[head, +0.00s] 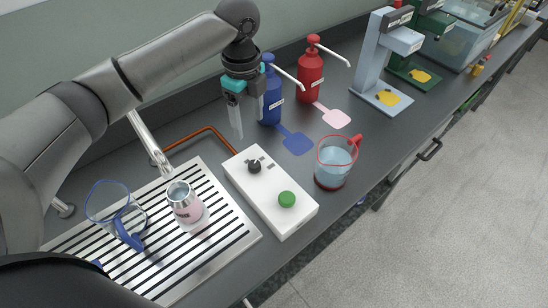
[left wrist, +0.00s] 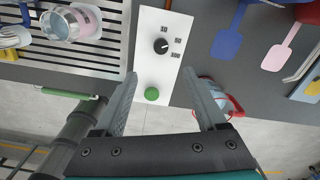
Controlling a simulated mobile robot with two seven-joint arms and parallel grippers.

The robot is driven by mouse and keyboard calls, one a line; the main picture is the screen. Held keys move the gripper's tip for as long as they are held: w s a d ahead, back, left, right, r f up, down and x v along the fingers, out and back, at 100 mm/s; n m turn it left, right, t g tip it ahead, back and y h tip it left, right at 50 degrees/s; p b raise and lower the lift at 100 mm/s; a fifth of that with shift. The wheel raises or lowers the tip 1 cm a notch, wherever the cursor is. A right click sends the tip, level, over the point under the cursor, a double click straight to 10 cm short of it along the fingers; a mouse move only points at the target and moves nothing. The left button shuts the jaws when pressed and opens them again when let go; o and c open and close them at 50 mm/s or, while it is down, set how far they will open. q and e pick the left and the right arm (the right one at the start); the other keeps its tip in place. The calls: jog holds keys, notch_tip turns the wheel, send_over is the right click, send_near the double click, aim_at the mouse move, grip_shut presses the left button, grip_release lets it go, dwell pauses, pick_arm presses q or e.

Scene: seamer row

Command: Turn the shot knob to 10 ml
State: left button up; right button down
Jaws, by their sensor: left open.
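The shot knob (head: 254,167) is a small black dial on a white control box (head: 259,204). In the left wrist view the knob (left wrist: 160,46) has a light pointer mark, with 10, 50 and 100 printed around it. The pointer seems to face the 50 side, but it is too small to be sure. A green button (head: 287,199) sits on the same box. My left gripper (head: 248,122) is open and empty, above and behind the knob, apart from it. In the left wrist view the knob lies beyond the gap between the fingers. My right gripper is not in view.
A metal can (head: 186,205) and a blue-rimmed jug (head: 118,214) stand on the slatted drain tray (head: 235,246) left of the box. A red-handled jug of liquid (head: 335,163) stands right of it. Blue (head: 270,95) and red (head: 310,77) pump bottles stand behind.

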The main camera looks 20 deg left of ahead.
pick_arm(q)
jog(key=b, duration=0.3)
send_near(254, 164)
notch_tip(254, 164, down, 9)
jog(key=shift+r, duration=0.2)
grip_shut()
dwell(0.6)
